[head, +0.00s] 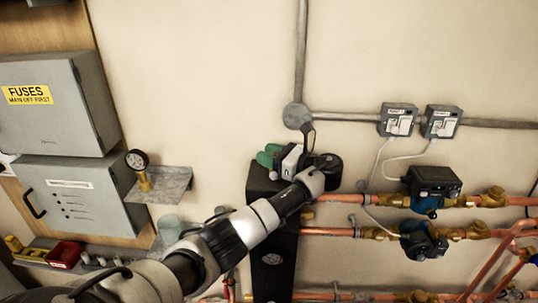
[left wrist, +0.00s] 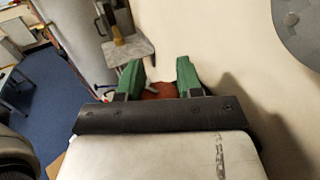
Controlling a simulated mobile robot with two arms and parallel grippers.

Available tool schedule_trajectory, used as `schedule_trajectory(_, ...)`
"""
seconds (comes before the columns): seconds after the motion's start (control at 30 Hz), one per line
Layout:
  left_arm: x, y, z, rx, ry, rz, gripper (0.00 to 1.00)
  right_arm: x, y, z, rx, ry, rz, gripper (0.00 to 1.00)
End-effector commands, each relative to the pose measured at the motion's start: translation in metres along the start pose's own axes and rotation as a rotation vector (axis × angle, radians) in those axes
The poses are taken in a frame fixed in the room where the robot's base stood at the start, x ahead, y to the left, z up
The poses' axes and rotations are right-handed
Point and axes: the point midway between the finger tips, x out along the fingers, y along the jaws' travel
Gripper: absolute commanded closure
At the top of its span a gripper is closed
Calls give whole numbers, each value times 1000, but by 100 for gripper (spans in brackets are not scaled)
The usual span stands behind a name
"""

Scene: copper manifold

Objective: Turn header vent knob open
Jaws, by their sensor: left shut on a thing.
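My left gripper (head: 267,156) is at the top of the black vertical header (head: 272,245), in front of the wall. Its green fingers also show in the left wrist view (left wrist: 159,76), slightly apart, with a reddish-brown round thing between them, which looks like the header vent knob (left wrist: 160,91). The gripper is shut on it. In the head view the knob is hidden behind the fingers and wrist, and its turn angle cannot be told. My right gripper is in neither view.
Copper pipes with two blue-black pumps (head: 432,186) run right of the header. Two grey switch boxes (head: 398,120) hang above. A grey shelf (head: 160,184) with a gauge (head: 137,160) and a fuse cabinet (head: 52,105) stand left.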

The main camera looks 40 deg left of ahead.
Motion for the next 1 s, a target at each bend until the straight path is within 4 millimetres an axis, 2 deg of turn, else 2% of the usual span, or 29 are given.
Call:
schedule_trajectory(0.17, 1, 0, 2, -3, -1, 0, 88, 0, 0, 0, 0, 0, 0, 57)
schedule_trajectory(0.2, 1, 0, 2, -3, -1, 0, 58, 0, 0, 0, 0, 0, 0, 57)
schedule_trajectory(0.33, 0, 0, 1, -2, -1, -1, 39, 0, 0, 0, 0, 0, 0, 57)
schedule_trajectory(0.67, -4, 0, 0, -2, 1, -2, 39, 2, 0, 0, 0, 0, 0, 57)
schedule_trajectory(0.77, -16, -1, -2, -2, 3, -5, 39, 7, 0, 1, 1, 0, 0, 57)
schedule_trajectory(1.0, -65, -1, -5, -1, 5, -5, 39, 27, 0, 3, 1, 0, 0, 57)
